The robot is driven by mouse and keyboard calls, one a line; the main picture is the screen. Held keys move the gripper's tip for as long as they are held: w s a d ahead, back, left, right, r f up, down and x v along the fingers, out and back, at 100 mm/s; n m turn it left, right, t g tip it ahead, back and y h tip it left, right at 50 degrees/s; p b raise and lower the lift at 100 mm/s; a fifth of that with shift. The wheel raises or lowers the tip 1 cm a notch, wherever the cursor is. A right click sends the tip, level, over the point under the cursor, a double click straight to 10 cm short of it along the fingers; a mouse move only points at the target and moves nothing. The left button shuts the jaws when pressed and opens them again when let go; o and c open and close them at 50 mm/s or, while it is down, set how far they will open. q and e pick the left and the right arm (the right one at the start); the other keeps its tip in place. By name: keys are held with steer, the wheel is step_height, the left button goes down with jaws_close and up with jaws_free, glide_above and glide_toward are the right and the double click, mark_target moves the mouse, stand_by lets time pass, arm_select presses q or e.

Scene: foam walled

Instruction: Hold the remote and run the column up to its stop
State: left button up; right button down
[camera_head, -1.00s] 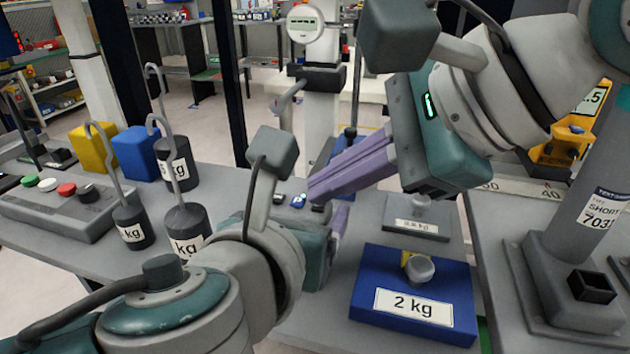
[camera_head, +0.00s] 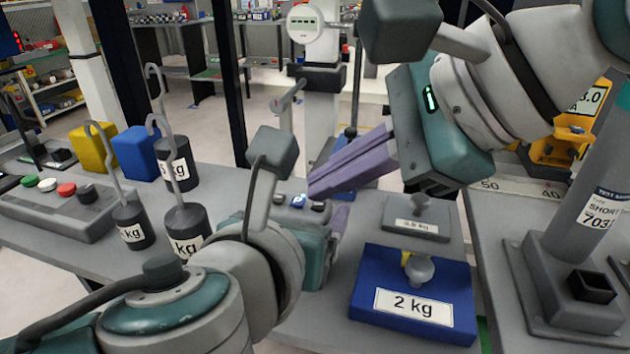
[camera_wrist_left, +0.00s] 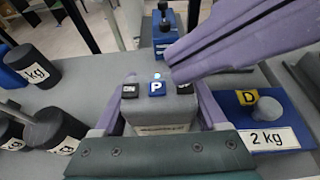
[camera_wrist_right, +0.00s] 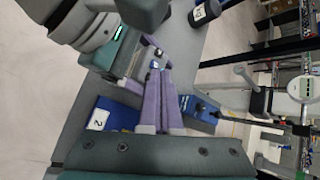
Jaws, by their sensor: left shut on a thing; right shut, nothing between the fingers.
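The remote is a small grey box with a blue P button between two dark ones. It shows in the left wrist view (camera_wrist_left: 157,120) and in the head view (camera_head: 298,201). My left gripper (camera_wrist_left: 157,125) is shut on it, a finger on each side. A small light glows above the P button. My right gripper (camera_head: 312,187) is shut and empty. Its purple tips are close over the remote's right-hand button; I cannot tell whether they touch. A yellow unit with a display (camera_head: 590,97) stands at the right, partly hidden by my right arm. Which post is the column is unclear.
A blue 2 kg block (camera_head: 345,300) and a grey plate weight (camera_head: 420,225) lie right of the remote. Hooked dark weights (camera_head: 183,225) and a button box (camera_head: 60,212) are at left. A grey labelled post (camera_head: 590,220) stands at right.

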steer(key=shift+r, duration=0.55)
step_height(320, 180, up, 5)
stand_by(0.4)
stand_by(0.5)
arm_select(q)
steer(key=o, duration=1.4)
